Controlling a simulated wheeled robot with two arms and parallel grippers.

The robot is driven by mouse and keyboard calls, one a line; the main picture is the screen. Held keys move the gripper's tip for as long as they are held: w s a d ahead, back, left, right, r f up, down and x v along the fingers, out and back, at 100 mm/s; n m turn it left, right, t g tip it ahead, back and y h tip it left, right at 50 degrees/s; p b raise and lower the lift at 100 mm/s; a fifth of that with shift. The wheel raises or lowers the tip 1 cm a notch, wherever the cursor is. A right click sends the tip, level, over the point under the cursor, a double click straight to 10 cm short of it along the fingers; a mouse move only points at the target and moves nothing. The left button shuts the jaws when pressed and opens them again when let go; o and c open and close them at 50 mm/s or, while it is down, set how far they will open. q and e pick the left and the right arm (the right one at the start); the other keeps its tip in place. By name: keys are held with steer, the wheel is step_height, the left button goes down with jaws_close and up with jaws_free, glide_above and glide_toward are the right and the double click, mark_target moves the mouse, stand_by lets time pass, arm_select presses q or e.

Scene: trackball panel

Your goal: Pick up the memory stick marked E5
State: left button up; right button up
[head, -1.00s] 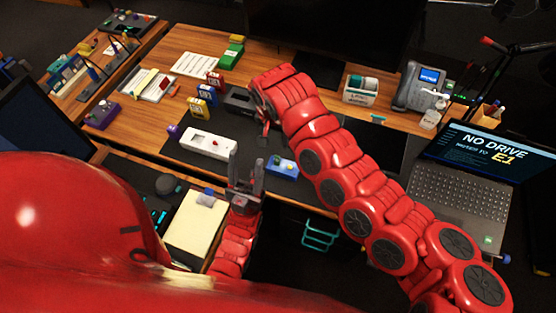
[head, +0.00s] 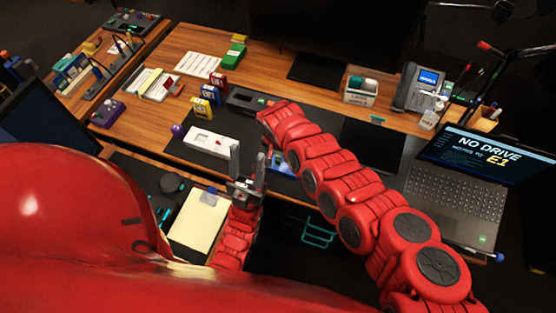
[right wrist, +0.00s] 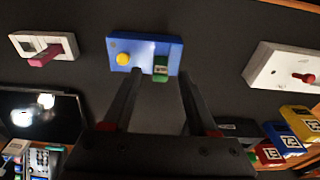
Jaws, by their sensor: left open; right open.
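A blue panel (right wrist: 143,42) with a yellow knob (right wrist: 123,59) holds a small green block (right wrist: 161,68) with a pale label too small to read. My right gripper (right wrist: 160,76) is open above the panel's near edge, the green block between its fingertips, closer to the right one. In the head view the blue panel (head: 280,168) is mostly hidden behind my right arm, and the right fingers cannot be made out. My left gripper (head: 249,165) is open and empty, pointing up above the near desk edge. I cannot read E5 on any piece.
Yellow (right wrist: 298,118), blue (right wrist: 281,139) and red blocks with labels stand in a row; they also show left of my arm in the head view. White panels lie either side of the blue one. The laptop (head: 458,195) reads "NO DRIVE" and E1.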

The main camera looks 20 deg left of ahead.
mark_target(278, 161)
steer(key=shift+w+f+b, duration=0.2)
steer(key=shift+f+b, duration=0.3)
steer(key=shift+f, duration=0.7)
jaws_close()
